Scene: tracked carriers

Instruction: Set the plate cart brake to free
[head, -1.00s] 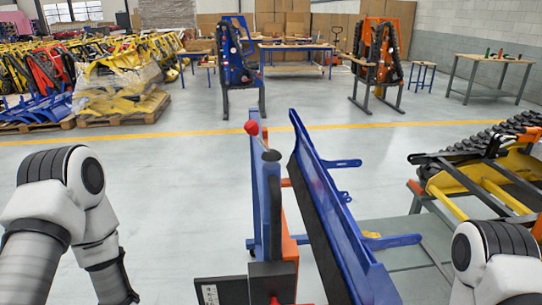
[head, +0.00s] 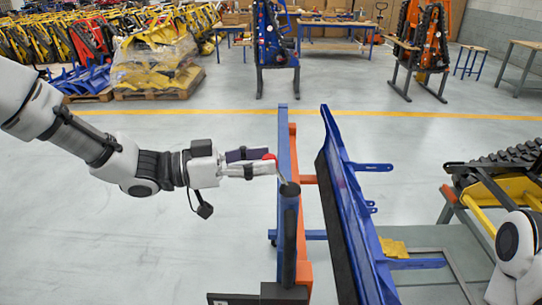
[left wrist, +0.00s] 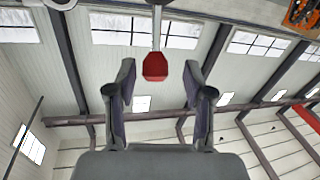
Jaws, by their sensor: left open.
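The plate cart (head: 285,225) stands in the middle of the head view, a blue and orange upright frame with a tilted blue plate (head: 345,190) on its right. The brake lever has a red knob (head: 269,157) and leans up and left from a dark round pivot on the frame's near end. My left gripper (head: 258,164) reaches in from the left at the knob and partly covers the lever. In the left wrist view the open fingers (left wrist: 159,70) stand on both sides of the red knob (left wrist: 155,67), with gaps beside it. My right gripper is out of view.
A yellow tracked carrier (head: 515,190) on a low stand is at the right. Another blue machine (head: 275,50), workbenches and a wrapped pallet (head: 155,65) stand farther back. The floor left of the cart is clear.

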